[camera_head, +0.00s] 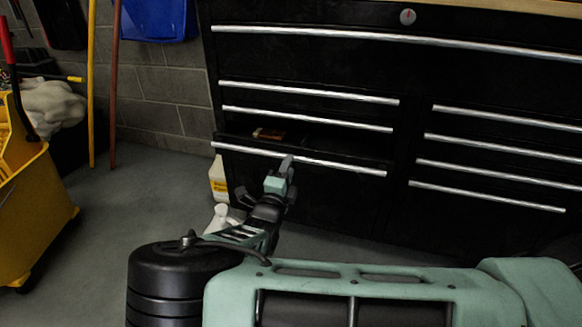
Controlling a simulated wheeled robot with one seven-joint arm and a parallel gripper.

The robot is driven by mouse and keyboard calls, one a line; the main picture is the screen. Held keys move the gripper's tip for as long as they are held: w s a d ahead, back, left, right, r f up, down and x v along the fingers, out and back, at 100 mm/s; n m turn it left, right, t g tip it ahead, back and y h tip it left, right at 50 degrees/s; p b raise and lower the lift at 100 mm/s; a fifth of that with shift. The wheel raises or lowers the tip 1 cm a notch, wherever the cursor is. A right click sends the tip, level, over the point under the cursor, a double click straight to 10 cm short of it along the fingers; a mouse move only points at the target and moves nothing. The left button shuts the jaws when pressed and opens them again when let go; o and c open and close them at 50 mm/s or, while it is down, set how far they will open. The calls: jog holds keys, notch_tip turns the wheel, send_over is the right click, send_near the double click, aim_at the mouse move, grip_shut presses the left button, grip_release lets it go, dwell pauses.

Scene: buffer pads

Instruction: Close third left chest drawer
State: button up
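The black tool chest (310,60) has a left column of drawers with silver bar handles. The third left drawer (300,157) is pulled out, with its handle tilted down to the right. A small orange-brown item (268,134) shows inside it. My gripper (287,163) is in front of this drawer, overlapping the middle of its handle in the picture. I cannot tell whether it touches the handle. The fingers are seen from behind and look close together, but any gap between them is hidden.
The other drawers, including the right column (500,150), look shut. White bottles (218,180) stand on the floor left of my arm. A yellow mop bucket (30,210) is at the far left. Yellow (91,90) and brown (114,90) poles lean on the wall. Floor between is clear.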

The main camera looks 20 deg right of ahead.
jog(key=shift+b+x, duration=0.3)
jog(key=shift+x, duration=1.25)
grip_shut()
jog(key=x, duration=0.3)
jog(key=f+p+x, duration=0.1)
jog(key=x, duration=0.2)
jog(key=p+x, duration=0.1)
jog(key=x, duration=0.2)
jog(key=shift+w+d+f, duration=0.2)
jog(key=shift+w+f, duration=0.05)
jog(key=shift+f, duration=0.05)
grip_release()
jog(key=shift+d, duration=0.1)
